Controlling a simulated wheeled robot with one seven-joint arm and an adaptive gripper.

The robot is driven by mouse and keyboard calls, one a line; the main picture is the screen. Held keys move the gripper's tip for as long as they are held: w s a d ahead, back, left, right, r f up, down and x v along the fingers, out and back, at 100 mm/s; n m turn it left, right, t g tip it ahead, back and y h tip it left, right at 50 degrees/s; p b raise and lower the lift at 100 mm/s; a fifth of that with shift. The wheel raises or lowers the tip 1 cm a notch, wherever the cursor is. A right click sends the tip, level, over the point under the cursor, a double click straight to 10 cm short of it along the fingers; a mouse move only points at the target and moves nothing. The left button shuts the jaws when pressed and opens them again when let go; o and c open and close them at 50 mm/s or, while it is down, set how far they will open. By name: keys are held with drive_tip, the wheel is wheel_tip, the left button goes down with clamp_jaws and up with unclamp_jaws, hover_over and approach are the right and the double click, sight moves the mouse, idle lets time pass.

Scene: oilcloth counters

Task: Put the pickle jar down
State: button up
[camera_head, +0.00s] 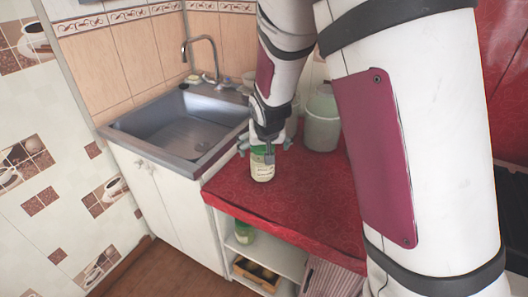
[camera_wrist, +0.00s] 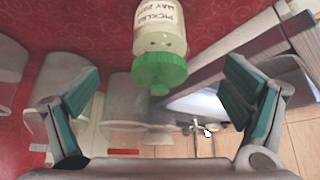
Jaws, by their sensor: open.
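The pickle jar (camera_head: 262,172) stands upright on the red counter (camera_head: 310,197), near its left front part. It has a green lid and a pale label, and in the wrist view the jar (camera_wrist: 160,28) shows the word "PICKLES" on it. My gripper (camera_head: 263,153) is at the top of the jar in the head view and partly hides its lid. In the wrist view my gripper (camera_wrist: 161,68) is open, with its two fingers spread wide and clear of the jar on both sides. I see nothing held between them.
A sink (camera_head: 180,125) with a tap lies left of the counter. A pale green canister (camera_head: 321,122) stands behind and right of the jar. Below, a shelf holds another green-lidded jar (camera_head: 244,233) and a wooden crate (camera_head: 257,272). The red counter in front of the jar is clear.

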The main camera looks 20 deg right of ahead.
drive_tip(key=s+r+g, duration=0.1)
drive_tip(key=s+r, duration=0.4)
drive_tip(key=s, duration=0.7)
drive_tip(key=s+d+r+n+g, duration=0.1)
drive_tip(key=s+r, duration=0.4)
drive_tip(key=s, duration=0.7)
drive_tip(key=s+r+n+g+y, duration=0.1)
drive_tip(key=s+r, duration=0.5)
drive_tip(key=s, duration=0.6)
drive_tip(key=shift+s+d, duration=0.15)
drive_tip(key=shift+s, duration=0.1)
